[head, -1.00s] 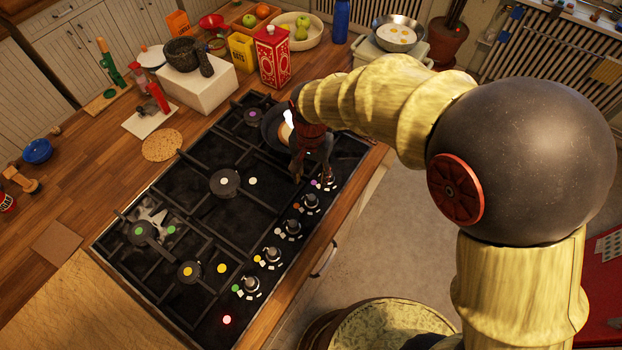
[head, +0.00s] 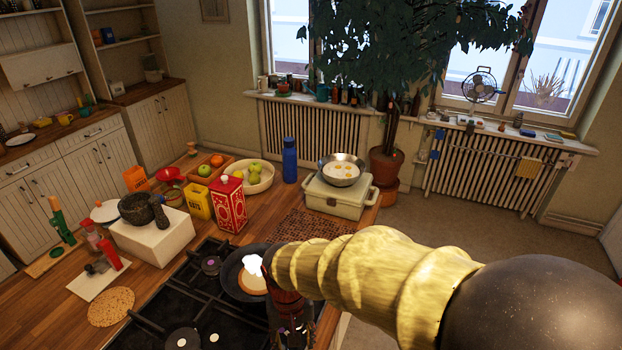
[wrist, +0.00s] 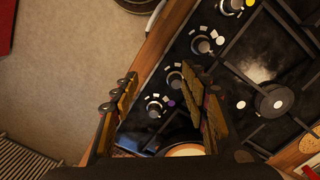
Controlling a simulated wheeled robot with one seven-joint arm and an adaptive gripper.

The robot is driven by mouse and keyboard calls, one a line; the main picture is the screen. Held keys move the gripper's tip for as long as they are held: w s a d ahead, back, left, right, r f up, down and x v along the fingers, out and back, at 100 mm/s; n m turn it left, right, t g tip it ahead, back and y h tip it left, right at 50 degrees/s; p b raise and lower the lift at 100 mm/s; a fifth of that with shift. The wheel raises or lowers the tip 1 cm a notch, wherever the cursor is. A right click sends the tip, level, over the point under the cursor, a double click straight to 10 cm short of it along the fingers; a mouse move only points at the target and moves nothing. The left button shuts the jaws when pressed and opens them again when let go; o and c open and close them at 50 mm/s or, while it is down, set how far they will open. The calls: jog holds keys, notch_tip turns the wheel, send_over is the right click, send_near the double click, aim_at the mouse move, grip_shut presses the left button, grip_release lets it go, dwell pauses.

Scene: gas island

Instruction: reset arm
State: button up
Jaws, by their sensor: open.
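My gripper (wrist: 160,118) is open in the wrist view, its two fingers apart with nothing between them. It hangs over the front edge of the gas hob, above the control knobs (wrist: 172,80). In the head view my arm reaches in from the right and the gripper (head: 290,325) is partly cut off near the bottom edge. A dark pan (head: 234,280) with a pale round item in it sits on the hob (head: 160,325) just beyond and left of the gripper. The pan also shows at the bottom of the wrist view, partly hidden by the gripper.
A red carton (head: 229,205), a yellow box (head: 199,201), a fruit bowl (head: 262,180) and a blue bottle (head: 290,160) stand behind the hob. A metal pan with eggs (head: 342,170) rests on a pale case (head: 338,198). Open floor (wrist: 70,80) lies beside the counter.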

jog(key=s+d+r+m+t+b, duration=0.1)
jog(key=s+d+r+t+b, duration=0.2)
jog(key=d, duration=0.8)
jog(key=s+d+r+m+t+b, duration=0.1)
jog(key=s+d+r+t+b, duration=0.2)
jog(key=d, duration=0.9)
jog(key=b+v, duration=0.2)
jog(key=v, duration=0.3)
jog(key=shift+s+b, duration=0.4)
jog(key=shift+s, duration=0.1)
